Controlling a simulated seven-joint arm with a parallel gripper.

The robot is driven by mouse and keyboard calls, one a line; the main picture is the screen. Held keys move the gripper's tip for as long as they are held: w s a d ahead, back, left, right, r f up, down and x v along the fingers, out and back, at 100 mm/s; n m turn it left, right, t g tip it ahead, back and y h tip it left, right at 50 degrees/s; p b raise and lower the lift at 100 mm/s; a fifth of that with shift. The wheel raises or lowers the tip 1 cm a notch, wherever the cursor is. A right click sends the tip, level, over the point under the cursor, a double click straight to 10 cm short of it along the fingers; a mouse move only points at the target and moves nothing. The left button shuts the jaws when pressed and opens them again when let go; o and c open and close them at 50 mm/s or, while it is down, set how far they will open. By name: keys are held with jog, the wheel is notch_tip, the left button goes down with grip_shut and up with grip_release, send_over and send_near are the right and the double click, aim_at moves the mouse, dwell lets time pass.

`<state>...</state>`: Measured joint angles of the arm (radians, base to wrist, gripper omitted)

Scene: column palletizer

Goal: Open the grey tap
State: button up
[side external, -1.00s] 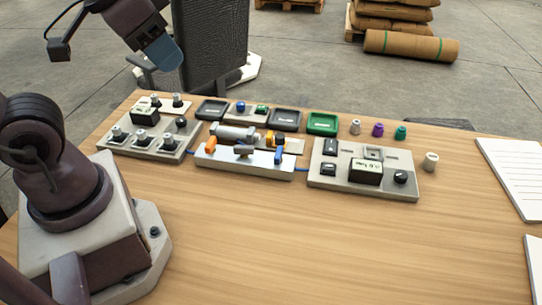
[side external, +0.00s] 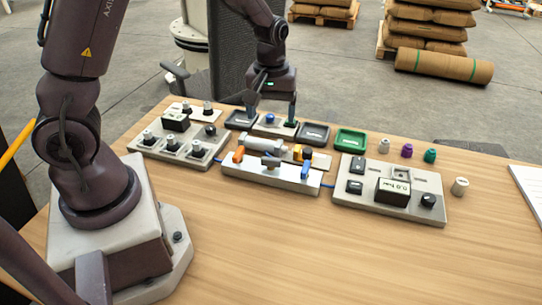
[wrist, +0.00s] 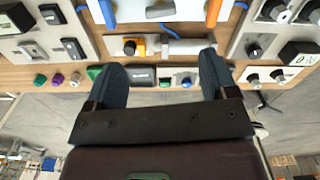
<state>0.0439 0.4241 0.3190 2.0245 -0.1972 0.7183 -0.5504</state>
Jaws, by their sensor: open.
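The grey tap (side external: 271,160) is the middle handle on a pale manifold block (side external: 262,178), between an orange tap (side external: 238,155) and a blue tap (side external: 305,170). It shows at the top edge of the wrist view (wrist: 160,10), partly cut off. My gripper (side external: 270,112) is open and empty, fingers pointing down. It is over the small trays at the back, behind the manifold and apart from the grey tap. In the wrist view my two fingers (wrist: 162,76) are spread wide with nothing between them.
A silver cylinder with an orange fitting (side external: 265,143) lies between my gripper and the taps. A knob panel (side external: 180,149) stands left and a gauge panel (side external: 390,190) right. Small trays, one green (side external: 351,140), line the back. The front of the table is clear.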

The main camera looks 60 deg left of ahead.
aim_at(271, 159)
notch_tip(271, 159, down, 13)
jog(key=shift+r, duration=0.1)
dwell(0.3)
jog(key=shift+c, duration=0.4)
jog(key=c, duration=0.8)
jog(key=shift+m, duration=1)
jog(key=shift+c, duration=0.2)
jog(key=o, duration=0.9)
notch_tip(271, 159, up, 13)
